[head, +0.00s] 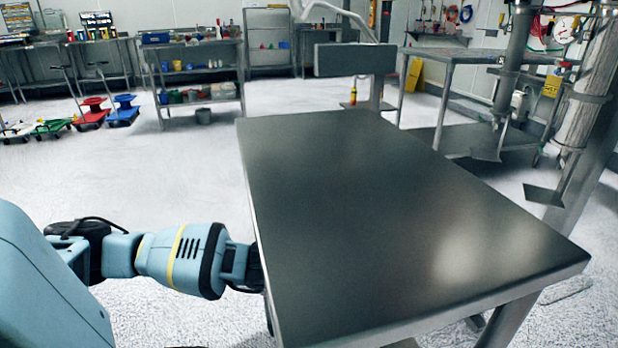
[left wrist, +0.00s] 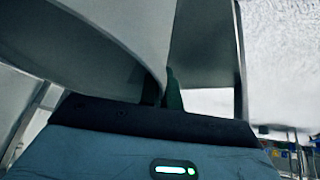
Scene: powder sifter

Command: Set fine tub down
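My left arm (head: 185,258) comes in from the left in the head view and reaches the table's left edge. The table hides its fingers there. In the left wrist view my left gripper (left wrist: 163,92) has dark fingers close together, at a large smooth grey curved wall, which looks like the fine tub (left wrist: 105,35). The wall narrows down between the fingers, so they appear shut on it. Most of the tub is outside the picture, and it does not show in the head view. My right gripper is in neither view.
The dark metal table (head: 370,200) in front of me is bare, with free room all over its top. A grey panel on a post (head: 355,60) stands at its far end. Metal columns (head: 590,90) stand at the right. Shelves (head: 200,75) and coloured dollies (head: 92,112) are farther back.

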